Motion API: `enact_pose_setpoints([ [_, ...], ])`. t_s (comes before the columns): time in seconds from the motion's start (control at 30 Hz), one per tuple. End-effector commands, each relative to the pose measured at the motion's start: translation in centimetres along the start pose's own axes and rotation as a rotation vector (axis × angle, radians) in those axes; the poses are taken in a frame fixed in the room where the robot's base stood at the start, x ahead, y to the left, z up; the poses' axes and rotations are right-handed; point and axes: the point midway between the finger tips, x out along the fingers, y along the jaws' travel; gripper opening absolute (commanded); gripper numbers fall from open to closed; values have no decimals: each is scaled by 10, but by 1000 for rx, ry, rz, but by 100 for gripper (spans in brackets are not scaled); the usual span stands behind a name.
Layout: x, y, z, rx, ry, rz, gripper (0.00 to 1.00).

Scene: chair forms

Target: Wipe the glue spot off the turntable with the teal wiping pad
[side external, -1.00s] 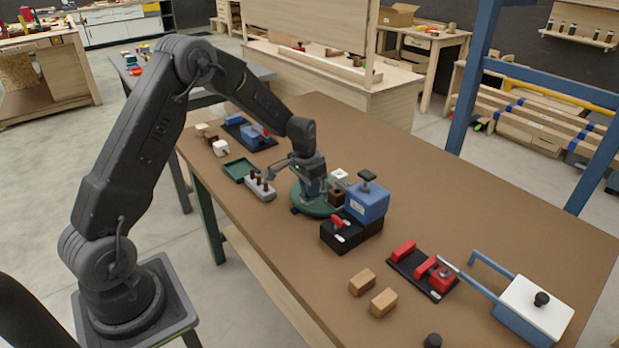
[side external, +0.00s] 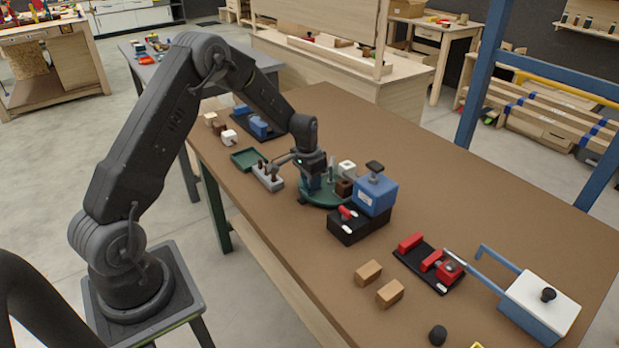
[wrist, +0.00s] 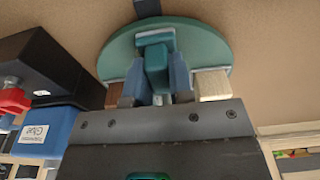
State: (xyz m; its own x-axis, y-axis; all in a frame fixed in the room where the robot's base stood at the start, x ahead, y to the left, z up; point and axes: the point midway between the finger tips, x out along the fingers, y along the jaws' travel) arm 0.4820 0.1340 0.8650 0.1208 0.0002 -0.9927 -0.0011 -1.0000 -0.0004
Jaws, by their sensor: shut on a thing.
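The round green turntable (side external: 310,200) stands on the brown workbench, and it also shows in the wrist view (wrist: 212,48). My gripper (side external: 313,183) is low over its left part, pointing down. In the wrist view my gripper (wrist: 155,85) is shut on the teal wiping pad (wrist: 155,62), with a finger on each side. The pad's pale lower edge lies over the turntable's surface; I cannot tell whether it touches. I cannot make out the glue spot; the pad and gripper cover part of the disc.
A white block (side external: 347,168) and a brown block (side external: 344,187) stand on the turntable. A blue glue box (side external: 375,193) on a black base (side external: 358,226) is close at right. A grey peg holder (side external: 268,178) and green tray (side external: 246,159) lie left.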

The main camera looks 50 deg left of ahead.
Motion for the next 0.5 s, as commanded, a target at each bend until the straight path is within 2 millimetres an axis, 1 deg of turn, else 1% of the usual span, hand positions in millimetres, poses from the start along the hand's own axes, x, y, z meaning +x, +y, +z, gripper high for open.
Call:
enact_pose_setpoints([
  [0.03, 0, 6, 0, 3, -2, 1, 0],
  [0.3, 0, 31, 1, 2, -2, 1, 0],
  [0.5, 1, 8, 0, -3, -1, 0, 0],
])
